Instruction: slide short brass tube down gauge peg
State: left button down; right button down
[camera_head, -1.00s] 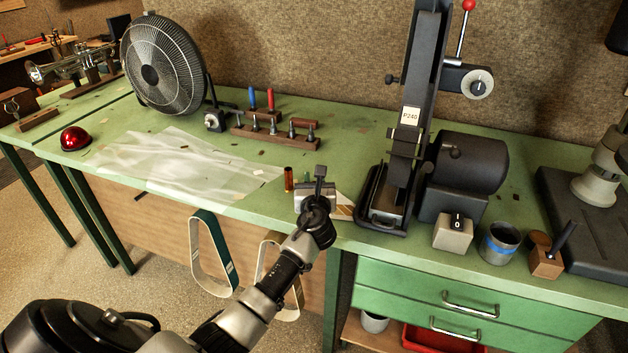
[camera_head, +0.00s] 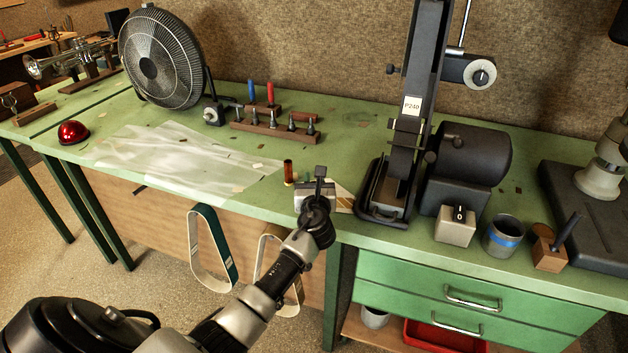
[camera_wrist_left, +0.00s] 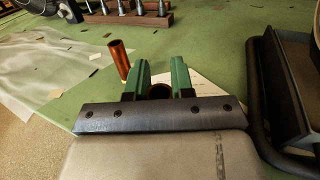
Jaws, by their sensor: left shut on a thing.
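My left gripper (camera_head: 320,178) is over the front edge of the green bench, left of the belt sander. In the left wrist view its green fingers (camera_wrist_left: 161,76) are closed on a small round piece with a dark opening (camera_wrist_left: 160,91). It looks like the short brass tube, seen nearly end-on and mostly hidden by the fingers. A copper-coloured cylinder (camera_head: 288,171) stands upright on the bench just left of the gripper, apart from it; it also shows in the left wrist view (camera_wrist_left: 120,62). I cannot make out a gauge peg for certain. My right gripper is not in view.
A wooden rack (camera_head: 268,133) with several metal pegs stands behind. The belt sander (camera_head: 392,190) is close on the right, with a switch box (camera_head: 455,229) and a cup (camera_head: 503,238) beyond. A translucent sheet (camera_head: 175,158) lies left.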

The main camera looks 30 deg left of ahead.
pick_arm(q)
jog(key=shift+f, duration=0.1)
jog(key=c, duration=0.9)
grip_release()
jog(key=v, duration=1.1)
jog(key=shift+a, duration=0.1)
